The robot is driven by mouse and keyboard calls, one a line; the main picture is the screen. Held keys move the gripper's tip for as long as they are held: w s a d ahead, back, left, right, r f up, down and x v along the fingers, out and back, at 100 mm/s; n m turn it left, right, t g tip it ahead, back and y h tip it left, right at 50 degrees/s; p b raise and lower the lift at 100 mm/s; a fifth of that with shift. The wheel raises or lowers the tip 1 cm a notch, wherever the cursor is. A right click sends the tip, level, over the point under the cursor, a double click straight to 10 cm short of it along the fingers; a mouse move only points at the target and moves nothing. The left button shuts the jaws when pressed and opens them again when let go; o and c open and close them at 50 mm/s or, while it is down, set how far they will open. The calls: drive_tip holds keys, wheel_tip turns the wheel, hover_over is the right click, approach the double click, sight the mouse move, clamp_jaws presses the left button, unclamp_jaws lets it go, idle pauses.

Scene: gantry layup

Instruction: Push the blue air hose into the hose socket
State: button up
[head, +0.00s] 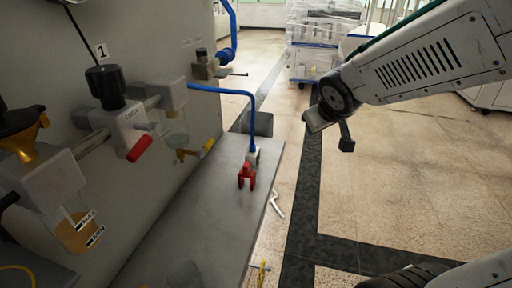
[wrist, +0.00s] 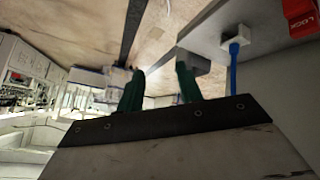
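The thin blue air hose (head: 252,110) runs right from the regulator fittings on the panel, bends, and drops to a small white block (head: 252,156) on the grey shelf. In the wrist view the hose (wrist: 233,68) meets the white block (wrist: 238,34). I take this block for the hose socket, but cannot tell how deep the hose end sits. My gripper (head: 331,129) is in the air right of the shelf, apart from the hose. In the wrist view its two green fingers (wrist: 160,88) are spread with nothing between them.
A red lock-marked part (head: 247,174) stands just in front of the white block; it also shows in the wrist view (wrist: 300,14). The grey shelf (head: 205,215) is mostly bare. Regulators and valves line the panel at left. Wrapped carts (head: 315,45) stand far back. Open floor lies right of the shelf.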

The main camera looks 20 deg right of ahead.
drive_tip(key=w+f+n+t+y, duration=0.2)
drive_tip(key=w+f+n+t, duration=0.1)
drive_tip(key=w, duration=0.6)
drive_tip(key=n+y, duration=0.4)
drive_tip(key=y, duration=0.6)
approach(252, 145)
drive_tip(key=w, duration=0.3)
drive_tip(key=shift+a, duration=0.25)
drive_tip(key=x, duration=0.7)
drive_tip(key=shift+s+a, duration=0.15)
drive_tip(key=shift+a, duration=0.4)
clamp_jaws()
